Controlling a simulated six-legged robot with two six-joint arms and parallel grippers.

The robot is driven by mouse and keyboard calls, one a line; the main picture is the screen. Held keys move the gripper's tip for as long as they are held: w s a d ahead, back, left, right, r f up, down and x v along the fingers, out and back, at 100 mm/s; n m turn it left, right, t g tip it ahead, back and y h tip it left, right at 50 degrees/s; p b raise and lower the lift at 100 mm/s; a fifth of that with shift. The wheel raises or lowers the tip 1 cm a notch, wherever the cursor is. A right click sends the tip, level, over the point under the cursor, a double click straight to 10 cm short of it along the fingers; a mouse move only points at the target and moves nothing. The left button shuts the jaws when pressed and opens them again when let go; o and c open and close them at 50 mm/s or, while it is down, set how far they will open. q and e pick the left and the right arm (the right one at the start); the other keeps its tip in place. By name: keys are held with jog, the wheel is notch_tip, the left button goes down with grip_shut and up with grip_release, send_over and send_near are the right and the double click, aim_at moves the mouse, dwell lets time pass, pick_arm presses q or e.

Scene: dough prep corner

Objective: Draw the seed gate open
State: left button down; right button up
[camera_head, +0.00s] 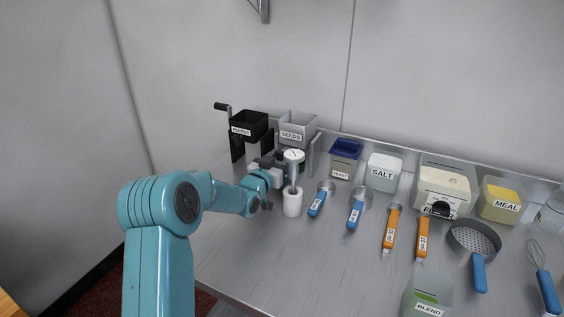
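The grey seed hopper labelled SEEDS (292,136) stands at the back left of the counter on a grey stand. My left arm reaches in from the left, and my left gripper (280,167) is just below the front of the hopper. The fingertips are small and partly hidden among the parts there, so I cannot tell whether they are open, shut or touching the gate. The seed gate itself cannot be made out clearly. A white round piece with a green top (294,155) shows beside the gripper. My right gripper is out of view.
A black PEPPER mill (249,127) with a crank stands left of the hopper. A white cup (292,203) stands in front. A blue-lidded tub (344,157), SALT box (382,173), labelled scoops and a sieve (474,238) fill the right. The front-left counter (255,260) is clear.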

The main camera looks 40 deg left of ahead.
pick_arm(q)
jog(key=shift+s+r, duration=0.1)
jog(key=shift+s, duration=0.1)
jog(key=shift+w, duration=0.15)
jog(key=c, duration=0.5)
grip_release()
jog(key=shift+s, duration=0.2)
jog(key=b+v, duration=0.3)
jog(key=v, duration=1.3)
jog(key=shift+b, duration=0.3)
